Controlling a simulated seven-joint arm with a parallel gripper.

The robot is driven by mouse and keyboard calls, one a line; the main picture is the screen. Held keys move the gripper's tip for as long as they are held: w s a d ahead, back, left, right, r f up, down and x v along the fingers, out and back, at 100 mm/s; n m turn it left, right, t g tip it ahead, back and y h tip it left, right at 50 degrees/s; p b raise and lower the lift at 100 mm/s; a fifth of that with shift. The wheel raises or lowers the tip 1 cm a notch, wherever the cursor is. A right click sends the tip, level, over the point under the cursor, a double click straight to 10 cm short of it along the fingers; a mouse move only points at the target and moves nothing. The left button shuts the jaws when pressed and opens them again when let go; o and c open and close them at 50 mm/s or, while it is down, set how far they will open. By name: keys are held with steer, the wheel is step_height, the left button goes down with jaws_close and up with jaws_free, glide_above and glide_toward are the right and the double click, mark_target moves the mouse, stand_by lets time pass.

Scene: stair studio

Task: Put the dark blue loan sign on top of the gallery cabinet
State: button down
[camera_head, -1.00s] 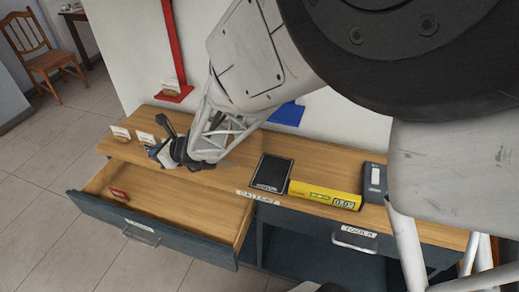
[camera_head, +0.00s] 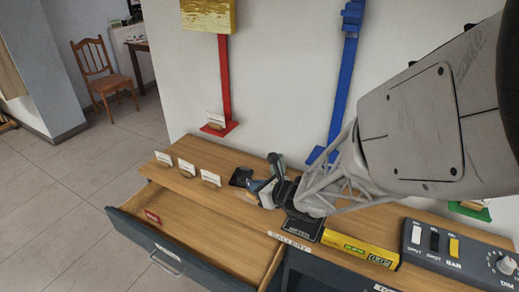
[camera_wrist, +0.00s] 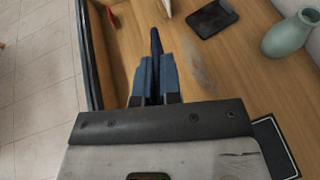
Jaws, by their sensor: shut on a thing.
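My gripper (camera_head: 258,190) is over the wooden top of the gallery cabinet (camera_head: 232,205), near its front edge and behind the open drawer. In the wrist view my gripper (camera_wrist: 155,75) is shut on a thin dark blue piece, the loan sign (camera_wrist: 155,42), which sticks out beyond the blue fingers. Its face is turned edge-on, so no lettering shows. In the head view I cannot tell the sign from the fingers. Whether its lower edge touches the top is unclear.
The open drawer (camera_head: 200,228) holds a red sign (camera_head: 152,216). Several white cards (camera_head: 187,167) stand at the left. A black tablet (camera_wrist: 212,18) and a green vase (camera_wrist: 287,38) are close by. A yellow level (camera_head: 360,250) and a switch box (camera_head: 455,250) stand to the right.

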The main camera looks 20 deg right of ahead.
steer(key=shift+s+d+m+h, duration=0.9)
steer(key=shift+s+d+h, duration=0.1)
steer(key=shift+s+d, duration=3.3)
steer(key=shift+t, duration=0.5)
steer(key=shift+w+f, duration=0.1)
steer(key=shift+f, duration=2.7)
steer(key=shift+w, duration=0.15)
steer(key=w+d, duration=0.1)
steer(key=w, duration=0.4)
steer(key=w+f, duration=0.1)
steer(key=w, duration=0.4)
steer(key=w+d, duration=0.1)
steer(key=w, duration=0.4)
steer(key=shift+w+d+f, duration=0.2)
steer(key=shift+w+d, duration=0.05)
steer(key=shift+d, duration=0.1)
steer(key=shift+f, duration=0.1)
steer(key=shift+f, duration=1.65)
steer(key=shift+f, duration=0.15)
